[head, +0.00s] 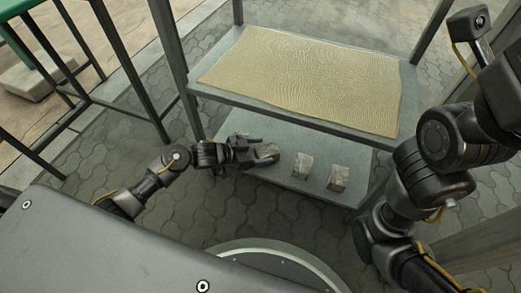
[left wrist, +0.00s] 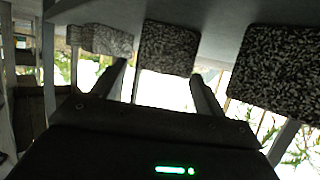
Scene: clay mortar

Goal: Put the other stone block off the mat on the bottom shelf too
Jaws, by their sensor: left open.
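Three grey stone blocks stand on the bottom shelf (head: 298,188). One block (head: 268,151) is at the fingertips of my left gripper (head: 257,154); the middle block (head: 303,165) and the right block (head: 339,178) stand clear of it to the right. My left gripper is open, low over the shelf's left part. The left wrist view shows a speckled block (left wrist: 168,47) in line between the fingers, a large block (left wrist: 278,75) at right and another block (left wrist: 106,40) at left. I cannot tell whether the fingers touch any block. My right gripper is not visible.
A tan mat (head: 305,80) lies bare on the upper shelf, directly above the bottom shelf. Grey posts (head: 165,65) frame the shelves. A green-topped table (head: 25,12) stands at the upper left. The paved floor (head: 215,215) before the shelf is clear.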

